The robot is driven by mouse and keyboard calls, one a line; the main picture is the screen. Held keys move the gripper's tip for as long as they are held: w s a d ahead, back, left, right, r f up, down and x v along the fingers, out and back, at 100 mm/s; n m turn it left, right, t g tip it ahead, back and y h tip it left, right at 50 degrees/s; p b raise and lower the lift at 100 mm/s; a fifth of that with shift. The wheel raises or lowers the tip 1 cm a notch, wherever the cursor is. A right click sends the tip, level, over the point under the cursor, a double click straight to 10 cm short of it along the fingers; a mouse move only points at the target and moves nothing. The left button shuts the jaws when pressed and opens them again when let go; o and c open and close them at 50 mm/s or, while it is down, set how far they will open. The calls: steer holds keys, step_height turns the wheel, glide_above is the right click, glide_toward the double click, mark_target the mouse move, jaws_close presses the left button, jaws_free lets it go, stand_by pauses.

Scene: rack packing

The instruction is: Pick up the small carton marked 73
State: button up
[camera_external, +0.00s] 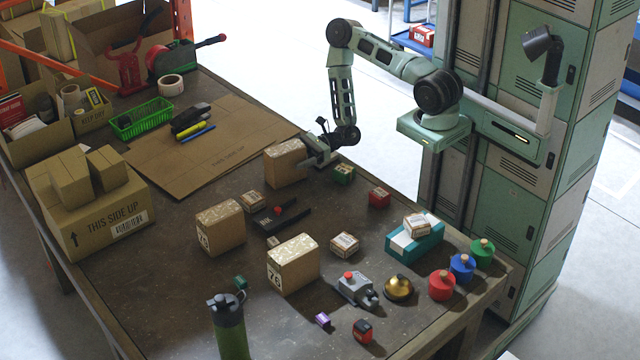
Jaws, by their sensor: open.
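No number 73 is readable. Small pale cartons with patterned tops include one on the table in the middle (344,245), one further left beside a dark tool (252,202), and one on a teal box (417,226). Larger cartons stand near them: one marked 76 (293,266), one with an unclear number (220,229), and one at the back (286,164). My gripper (316,160) is open, low over the table, at the right side of the back carton. Whether it touches that carton is unclear. Nothing shows between its fingers.
A green block (343,174) lies just right of my gripper, and a red block (379,197) further right. The teal box (412,245), a bell (398,288) and coloured knobbed weights (442,285) fill the right side. A bottle (229,330) stands in front. Flat cardboard (205,150) lies behind.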

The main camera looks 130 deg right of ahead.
steer(key=shift+w, duration=0.7)
steer(key=c, duration=1.3)
steer(key=shift+r, duration=0.15)
